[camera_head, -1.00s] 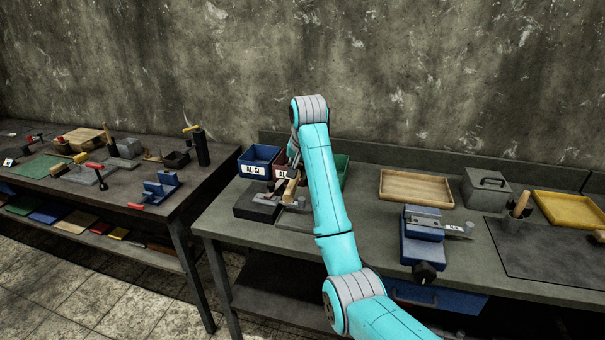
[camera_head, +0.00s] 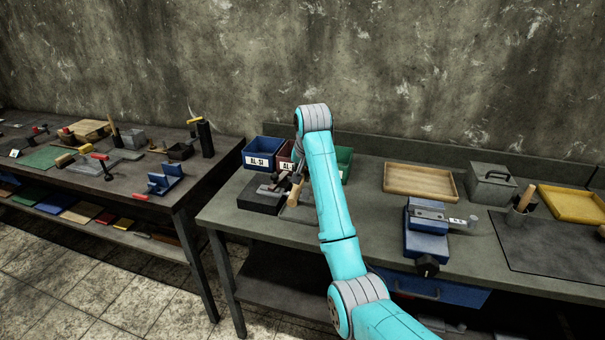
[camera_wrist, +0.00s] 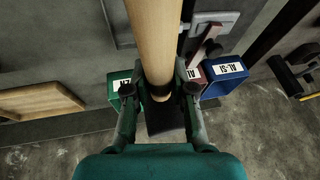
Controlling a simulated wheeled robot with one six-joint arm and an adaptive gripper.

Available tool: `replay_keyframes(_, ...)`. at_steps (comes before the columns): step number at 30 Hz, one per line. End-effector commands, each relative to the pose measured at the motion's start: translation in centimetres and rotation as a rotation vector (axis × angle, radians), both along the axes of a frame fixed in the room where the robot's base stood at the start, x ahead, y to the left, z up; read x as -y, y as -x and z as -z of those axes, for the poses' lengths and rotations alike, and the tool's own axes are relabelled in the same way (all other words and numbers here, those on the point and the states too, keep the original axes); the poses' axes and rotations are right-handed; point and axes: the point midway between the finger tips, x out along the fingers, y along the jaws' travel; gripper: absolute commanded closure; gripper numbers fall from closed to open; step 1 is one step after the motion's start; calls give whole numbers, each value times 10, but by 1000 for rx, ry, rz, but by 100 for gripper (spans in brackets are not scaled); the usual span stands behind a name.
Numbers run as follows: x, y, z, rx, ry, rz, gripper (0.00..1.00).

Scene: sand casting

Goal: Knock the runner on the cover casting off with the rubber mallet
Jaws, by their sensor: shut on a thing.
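My gripper (camera_wrist: 160,95) is shut on a pale wooden handle, taken to be the rubber mallet's (camera_wrist: 152,40). In the head view the handle (camera_head: 296,189) stands tilted beside a dark block (camera_head: 259,202) at the left end of the right-hand bench. Small grey metal parts (camera_head: 270,188) show over the block; I cannot tell which are casting. A blue vise (camera_head: 426,243) holds a labelled grey plate (camera_head: 429,214) with a stub (camera_head: 472,222) at its right, which may be the cover casting and its runner.
Blue (camera_head: 262,150), red-brown and green (camera_head: 345,158) bins stand behind my gripper. A wooden tray (camera_head: 420,181), a grey lidded box (camera_head: 490,184) and a yellow tray (camera_head: 574,204) line the back. A cup with a wooden handle (camera_head: 522,204) stands by a dark mat (camera_head: 550,248).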

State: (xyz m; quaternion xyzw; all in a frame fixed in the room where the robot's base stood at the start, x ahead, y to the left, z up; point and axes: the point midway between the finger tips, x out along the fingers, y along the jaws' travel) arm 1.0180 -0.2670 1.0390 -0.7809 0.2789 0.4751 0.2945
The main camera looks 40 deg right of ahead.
Motion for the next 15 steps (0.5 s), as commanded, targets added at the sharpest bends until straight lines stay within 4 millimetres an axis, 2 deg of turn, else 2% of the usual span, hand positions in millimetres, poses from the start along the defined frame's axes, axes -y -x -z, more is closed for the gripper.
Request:
replay_keyframes(11, 0, 0, 1, 1, 1, 0, 100)
replay_keyframes(15, 0, 1, 24, -3, -1, 0, 100)
